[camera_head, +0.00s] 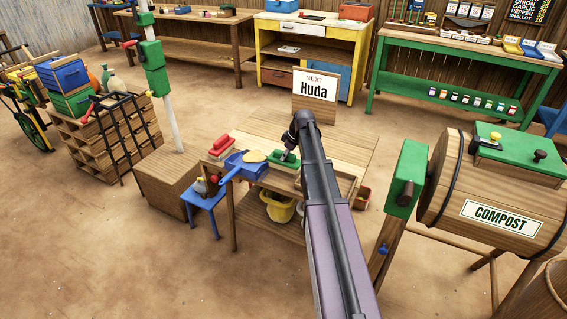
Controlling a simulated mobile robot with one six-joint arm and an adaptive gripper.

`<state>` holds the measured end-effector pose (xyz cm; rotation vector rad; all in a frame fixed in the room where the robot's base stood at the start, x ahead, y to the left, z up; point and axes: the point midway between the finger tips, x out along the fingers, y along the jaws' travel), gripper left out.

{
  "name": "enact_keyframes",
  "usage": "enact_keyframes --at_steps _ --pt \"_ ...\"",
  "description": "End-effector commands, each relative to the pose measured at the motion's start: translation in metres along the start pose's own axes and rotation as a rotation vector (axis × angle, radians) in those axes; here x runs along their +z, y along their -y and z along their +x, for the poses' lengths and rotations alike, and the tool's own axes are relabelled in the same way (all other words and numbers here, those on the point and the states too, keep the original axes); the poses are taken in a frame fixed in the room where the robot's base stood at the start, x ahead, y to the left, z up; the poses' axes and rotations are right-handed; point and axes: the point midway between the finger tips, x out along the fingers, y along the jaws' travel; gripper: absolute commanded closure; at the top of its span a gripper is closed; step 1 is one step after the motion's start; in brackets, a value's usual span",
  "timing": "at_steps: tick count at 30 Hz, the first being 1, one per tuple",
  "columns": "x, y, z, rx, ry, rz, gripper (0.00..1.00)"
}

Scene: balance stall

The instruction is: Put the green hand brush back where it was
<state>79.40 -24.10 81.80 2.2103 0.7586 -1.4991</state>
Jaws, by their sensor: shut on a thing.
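My gripper (289,149) points down over the middle of the wooden table (345,152), shut on the green hand brush (287,161). The brush is at or just above the table top; I cannot tell whether it touches. My gripper and arm hide part of it. To its left, a blue dustpan (233,168) sits near the table's front left, with a tan round thing (254,156) at its back edge. A red brush-like thing (220,144) lies at the table's left edge.
A sign reading "Huda" (316,85) stands behind the table. A blue stool (204,199) is at the front left, and a yellow bucket (278,209) is under the table. A compost barrel (494,190) stands right. The table's back right is bare.

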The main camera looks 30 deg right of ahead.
Motion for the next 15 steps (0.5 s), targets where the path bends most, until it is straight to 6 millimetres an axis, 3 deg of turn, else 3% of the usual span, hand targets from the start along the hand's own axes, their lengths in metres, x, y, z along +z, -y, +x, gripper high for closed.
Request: enact_keyframes --at_steps 6,15 --pt "0.008 0.000 0.020 0.000 0.000 0.000 1.00" --pt "0.010 0.000 0.025 0.000 0.000 0.000 1.00"
